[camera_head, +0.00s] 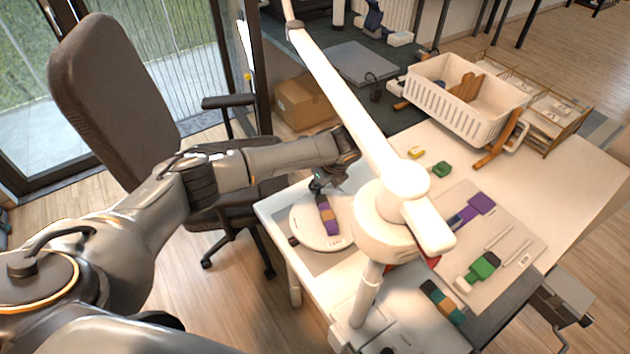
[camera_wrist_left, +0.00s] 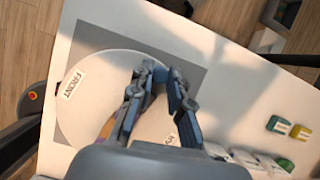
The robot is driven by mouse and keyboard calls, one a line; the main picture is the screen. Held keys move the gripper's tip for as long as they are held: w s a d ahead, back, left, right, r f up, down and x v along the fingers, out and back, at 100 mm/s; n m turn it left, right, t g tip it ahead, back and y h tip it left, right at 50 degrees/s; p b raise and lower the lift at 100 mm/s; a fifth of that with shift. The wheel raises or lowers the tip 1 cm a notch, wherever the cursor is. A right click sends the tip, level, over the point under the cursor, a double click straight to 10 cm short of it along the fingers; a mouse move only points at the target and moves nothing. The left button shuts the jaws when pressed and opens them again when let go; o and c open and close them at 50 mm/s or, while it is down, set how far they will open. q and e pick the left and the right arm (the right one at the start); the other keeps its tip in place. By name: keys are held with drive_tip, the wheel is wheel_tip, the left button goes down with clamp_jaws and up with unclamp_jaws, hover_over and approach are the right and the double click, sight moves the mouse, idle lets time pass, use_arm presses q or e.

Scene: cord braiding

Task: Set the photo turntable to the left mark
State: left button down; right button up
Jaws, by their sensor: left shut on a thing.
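The photo turntable (camera_head: 308,233) is a round white disc near the table's left edge. In the left wrist view the turntable (camera_wrist_left: 85,120) has a FRONT label (camera_wrist_left: 72,84) near its rim and sits on a grey mat (camera_wrist_left: 190,75). A purple and orange block (camera_head: 328,215) lies on the disc. My left gripper (camera_head: 317,186) is at the disc's far edge. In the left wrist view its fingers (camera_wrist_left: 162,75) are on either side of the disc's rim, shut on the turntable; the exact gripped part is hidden. I cannot make out the left mark. My right gripper is not in view.
A white lamp-like arm (camera_head: 345,90) crosses above the table beside the turntable. A white basket (camera_head: 460,105) stands at the far end. A board (camera_head: 515,240) with a purple piece and a green piece lies on the right. Small yellow and green blocks (camera_head: 441,168) lie between.

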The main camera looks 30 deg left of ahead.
sight(350, 204)
use_arm(q)
drive_tip(key=shift+w+d+m+t+h+p, duration=0.3)
drive_tip(key=shift+d+m+p, duration=0.3)
drive_tip(key=shift+m, duration=0.35)
drive_tip(key=shift+w+d+m+t+h+p, duration=0.2)
drive_tip(key=shift+w+d+m+t+p, duration=0.25)
drive_tip(key=shift+m+p, duration=0.4)
drive_tip(key=shift+w+d+m+h+p, duration=0.1)
drive_tip(key=shift+d+m+h+p, duration=0.25)
drive_tip(key=shift+d+m, duration=0.4)
drive_tip(key=shift+d+m+h+p, duration=0.25)
drive_tip(key=shift+d+m+p, duration=0.15)
drive_tip(key=shift+m, duration=0.65)
drive_tip(key=shift+d+m+t+h+p, duration=0.5)
drive_tip(key=shift+d+m, duration=0.6)
drive_tip(key=shift+m, duration=0.5)
drive_tip(key=shift+s+d+m+h+p, duration=0.2)
drive_tip(key=shift+d+m+h, duration=0.3)
drive_tip(key=shift+m, duration=0.45)
drive_tip(key=shift+s+d+m+h+p, duration=0.1)
drive_tip(key=shift+s+d+m+h, duration=0.2)
drive_tip(key=shift+d+m, duration=0.5)
drive_tip(key=shift+a+m, duration=0.1)
drive_tip(key=shift+m, duration=0.15)
drive_tip(key=c, duration=1.3)
unclamp_jaws()
drive_tip(key=shift+o, duration=0.2)
